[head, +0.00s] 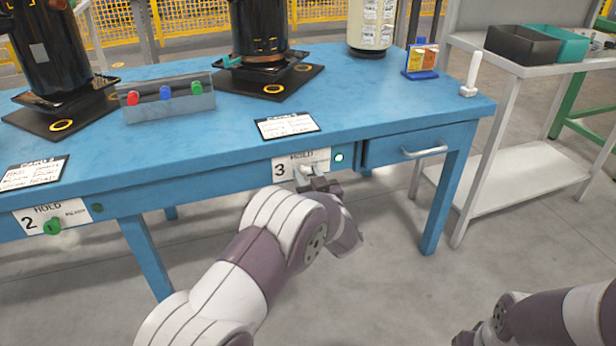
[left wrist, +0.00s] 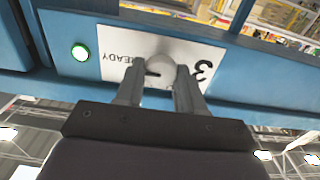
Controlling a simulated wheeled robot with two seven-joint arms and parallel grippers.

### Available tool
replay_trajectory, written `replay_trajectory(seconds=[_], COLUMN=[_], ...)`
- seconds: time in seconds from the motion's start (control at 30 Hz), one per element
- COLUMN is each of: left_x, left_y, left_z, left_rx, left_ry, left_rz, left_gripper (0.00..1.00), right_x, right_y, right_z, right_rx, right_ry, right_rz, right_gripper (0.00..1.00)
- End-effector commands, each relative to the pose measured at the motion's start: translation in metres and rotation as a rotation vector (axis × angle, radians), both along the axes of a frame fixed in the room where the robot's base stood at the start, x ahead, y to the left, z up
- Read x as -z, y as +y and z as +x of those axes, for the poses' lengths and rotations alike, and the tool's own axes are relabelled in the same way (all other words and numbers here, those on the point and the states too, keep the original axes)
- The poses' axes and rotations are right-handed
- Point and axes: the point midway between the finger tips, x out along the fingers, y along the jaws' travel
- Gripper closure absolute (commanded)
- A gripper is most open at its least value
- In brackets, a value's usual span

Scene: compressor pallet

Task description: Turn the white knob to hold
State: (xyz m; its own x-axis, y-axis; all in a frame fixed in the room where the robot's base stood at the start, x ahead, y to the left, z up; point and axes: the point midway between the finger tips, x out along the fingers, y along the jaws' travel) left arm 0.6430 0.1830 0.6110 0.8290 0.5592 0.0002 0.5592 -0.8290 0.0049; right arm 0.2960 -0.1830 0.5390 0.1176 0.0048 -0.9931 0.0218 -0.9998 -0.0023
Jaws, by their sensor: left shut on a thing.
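The white knob (left wrist: 160,71) sits on the station 3 label plate (head: 284,170) on the front of the blue table. In the head view the plate reads HOLD at the top. My left gripper (head: 309,178) is at the knob, which it mostly hides there. In the left wrist view the plate is upside down and shows READY. The fingers of the left gripper (left wrist: 158,88) are on both sides of the knob, shut on it. A short dark mark on the knob lies towards the READY side. A green light (left wrist: 81,53) glows beside the plate.
A green knob (head: 53,227) is on the station 2 plate at the left. A drawer handle (head: 424,152) is right of the light. A grey trolley (head: 520,165) stands at the right. My right arm shows at lower right, its gripper out of view.

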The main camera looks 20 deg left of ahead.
Motion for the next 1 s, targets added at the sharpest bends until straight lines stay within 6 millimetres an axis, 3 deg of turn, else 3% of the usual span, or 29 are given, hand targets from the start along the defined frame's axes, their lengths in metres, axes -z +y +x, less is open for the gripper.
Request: replay_trajectory(seconds=[0.37,1.0], left_x=[0.001,0.004], left_y=[0.001,0.002], left_z=[-0.001,-0.002], left_rx=[-0.001,-0.002], left_ry=[-0.088,-0.426], left_rz=[-0.135,-0.631], left_gripper=[0.92,0.92], right_x=[-0.001,0.011], right_y=[0.000,0.000], right_z=[0.000,0.000], right_rx=[0.000,0.000], right_ry=[0.000,0.000], right_rz=[0.000,0.000], right_gripper=[0.57,0.57])
